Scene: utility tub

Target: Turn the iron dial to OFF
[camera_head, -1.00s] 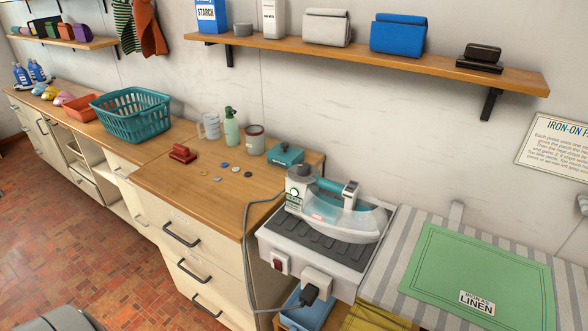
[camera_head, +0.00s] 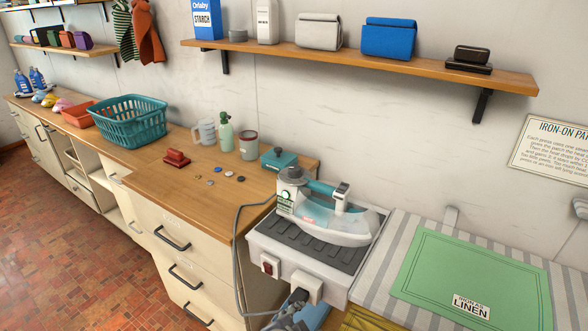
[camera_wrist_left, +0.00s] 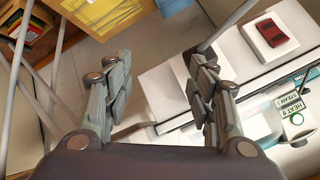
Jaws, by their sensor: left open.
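The white and teal iron (camera_head: 325,212) rests on a grey ribbed stand (camera_head: 305,242). A round grey dial (camera_head: 291,174) sits on top of the iron's left end, above a small green-marked panel. Its setting is too small to read in the head view. In the left wrist view a heat and steam label (camera_wrist_left: 292,112) shows at the right edge. My left gripper (camera_wrist_left: 158,66) is open and empty, with the iron's labelled end to the right of its fingers. My right gripper is out of view.
A red switch (camera_head: 270,265) and a socket box (camera_head: 302,285) are on the stand's front. A grey cord (camera_head: 237,250) loops at left. A green mat (camera_head: 470,278) lies on the striped board at right. A teal box (camera_head: 279,160) stands behind the iron.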

